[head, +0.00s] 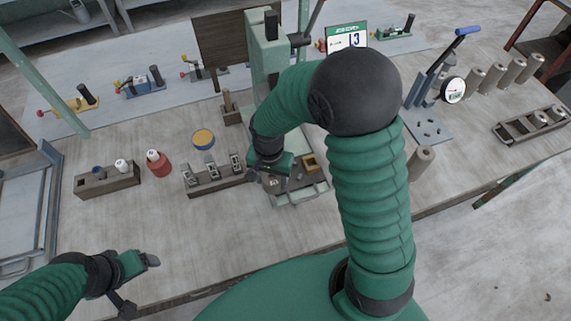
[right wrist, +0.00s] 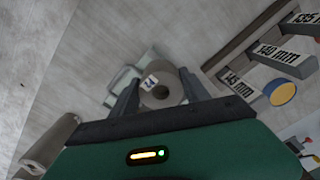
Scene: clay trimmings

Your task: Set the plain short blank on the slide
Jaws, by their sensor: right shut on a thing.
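The press's pale green lower part (head: 300,195), perhaps the slide, lies close by; a pale green piece also shows behind the blank in the wrist view (right wrist: 121,84). I cannot tell whether they touch. My left gripper (head: 150,260) hangs near the table's front left, apart from everything; its opening is unclear.
A slotted rack (head: 216,184) with millimetre labels stands left of the press. A wooden block (head: 108,182), red container (head: 158,163) and blue-yellow round tin (head: 203,139) are farther left. A gauge stand (head: 428,123) and several brown cylinders stand right.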

